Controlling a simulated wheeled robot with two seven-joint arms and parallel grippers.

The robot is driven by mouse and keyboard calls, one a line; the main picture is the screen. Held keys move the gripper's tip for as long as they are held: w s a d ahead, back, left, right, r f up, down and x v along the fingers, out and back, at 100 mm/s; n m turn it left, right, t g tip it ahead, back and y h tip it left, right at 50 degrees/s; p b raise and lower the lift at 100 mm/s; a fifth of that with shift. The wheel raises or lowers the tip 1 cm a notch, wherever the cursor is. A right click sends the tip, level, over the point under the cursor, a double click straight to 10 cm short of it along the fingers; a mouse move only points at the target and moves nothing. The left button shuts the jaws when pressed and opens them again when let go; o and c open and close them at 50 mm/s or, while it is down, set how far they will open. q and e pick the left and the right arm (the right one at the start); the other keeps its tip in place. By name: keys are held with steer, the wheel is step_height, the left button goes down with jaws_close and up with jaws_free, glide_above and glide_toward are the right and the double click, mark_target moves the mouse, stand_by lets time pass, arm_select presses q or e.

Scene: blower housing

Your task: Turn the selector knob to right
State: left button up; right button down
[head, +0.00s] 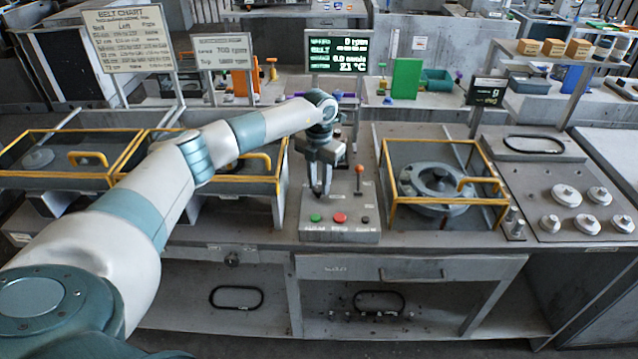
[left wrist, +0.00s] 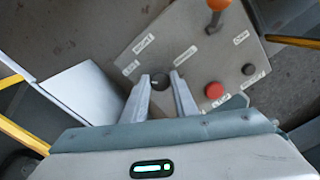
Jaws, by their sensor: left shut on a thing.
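The selector knob (left wrist: 160,81) is a small round black knob on the grey control box (head: 340,235). In the left wrist view, white labels (left wrist: 144,43) stand around it; I cannot read them surely. My left gripper (head: 321,193) points down over the left part of the box. In the left wrist view, the fingertips of this gripper (left wrist: 162,77) are on either side of the knob, shut on it. In the head view the gripper hides the knob. My right gripper is in neither view.
The box also has a lever with an orange ball (head: 360,169), a green button (head: 315,217), a red button (head: 340,218) and a black button (head: 366,219). Yellow-framed guards stand on both sides, the right one (head: 392,180) close by. A display (head: 338,50) stands behind.

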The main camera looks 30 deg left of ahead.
arm_select(q)
steer(key=m+b, duration=0.4)
steer(key=b, duration=0.1)
steer(key=shift+f+m, duration=0.2)
steer(key=shift+m, duration=0.1)
steer(key=m+b, duration=0.4)
steer(key=m, duration=0.1)
steer(key=shift+d+r, duration=0.15)
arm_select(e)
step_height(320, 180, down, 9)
arm_select(q)
steer(key=shift+m+b, duration=0.35)
steer(key=shift+m, duration=0.25)
steer(key=shift+r+m, duration=0.15)
steer(key=shift+m, duration=0.25)
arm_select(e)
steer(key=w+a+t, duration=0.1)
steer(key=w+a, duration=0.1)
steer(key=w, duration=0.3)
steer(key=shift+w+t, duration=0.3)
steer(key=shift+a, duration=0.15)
arm_select(q)
steer(key=o, duration=1)
steer(key=shift+s, duration=0.1)
steer(key=shift+o, duration=0.2)
